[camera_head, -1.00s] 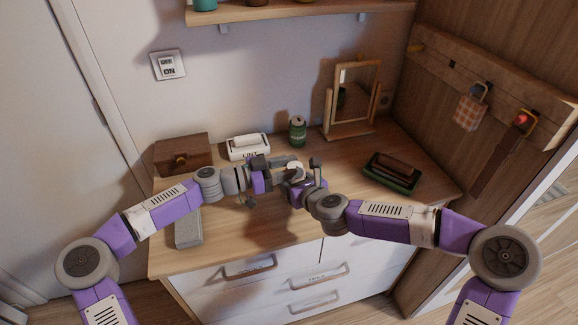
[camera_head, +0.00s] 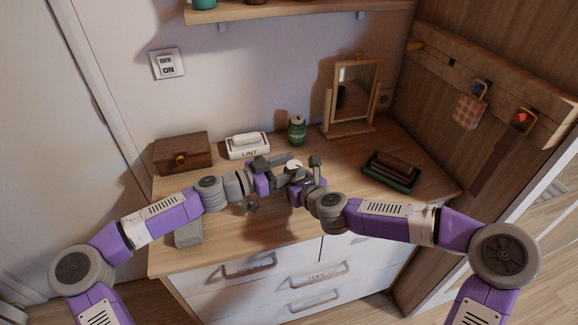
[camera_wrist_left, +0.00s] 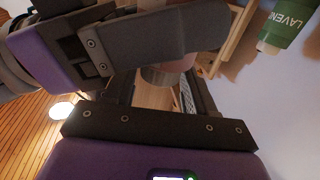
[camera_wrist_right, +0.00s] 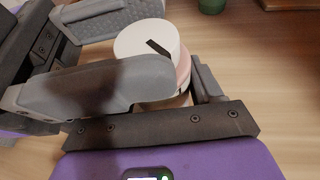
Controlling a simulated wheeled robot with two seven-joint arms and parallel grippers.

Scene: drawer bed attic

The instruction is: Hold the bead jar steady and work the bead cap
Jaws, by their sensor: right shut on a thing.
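The bead jar stands between my two grippers over the dresser top. In the right wrist view its white bead cap (camera_wrist_right: 148,45) with a dark stripe sits on the pinkish bead jar (camera_wrist_right: 183,72). The cap also shows in the head view (camera_head: 294,164). My right gripper (camera_head: 302,177) is shut on the jar, below the cap. My left gripper (camera_head: 282,169) comes in from the left at cap height, its fingers apart on either side of the cap. Whether a finger touches the cap I cannot tell. Much of the jar's body is hidden by fingers.
A green can (camera_head: 297,131), a lint box (camera_head: 247,147) and a brown chest (camera_head: 183,153) stand behind. A mirror (camera_head: 352,100) is at the back right, a green tray (camera_head: 389,184) at the right. A grey block (camera_head: 188,232) lies under my left arm.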

